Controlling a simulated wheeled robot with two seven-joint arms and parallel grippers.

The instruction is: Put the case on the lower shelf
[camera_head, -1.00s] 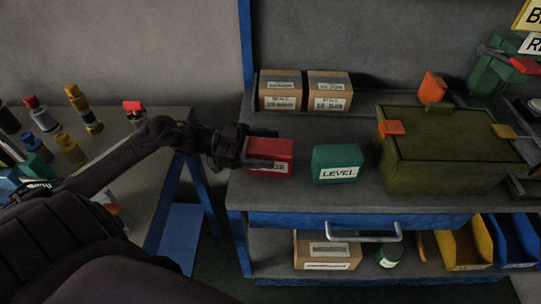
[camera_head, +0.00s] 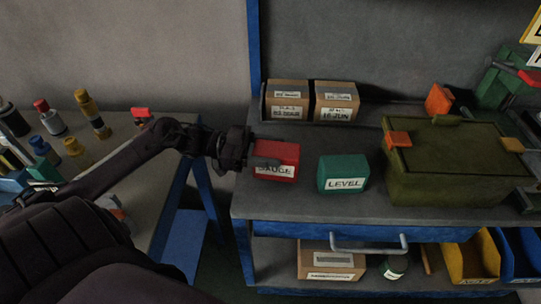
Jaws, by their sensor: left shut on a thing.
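A red case (camera_head: 284,150) with a white label, which seems to read GAUGE, sits at the left front of the upper worktop (camera_head: 290,205). My left gripper (camera_head: 266,155) reaches it from the left and is shut on it; one finger lies across its front, over part of the label. The case looks to be resting on the worktop. A green case (camera_head: 342,168) labelled LEVEL stands to its right, apart from it. The lower shelf (camera_head: 277,264) shows below the worktop. My right gripper is not in view.
A large olive box (camera_head: 450,186) stands on the right, and two cardboard boxes (camera_head: 287,105) at the back. A drawer with a handle (camera_head: 368,249) lies under the worktop. The lower shelf holds a carton (camera_head: 330,259), a jar (camera_head: 394,268) and bins (camera_head: 470,260). Its left end is clear.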

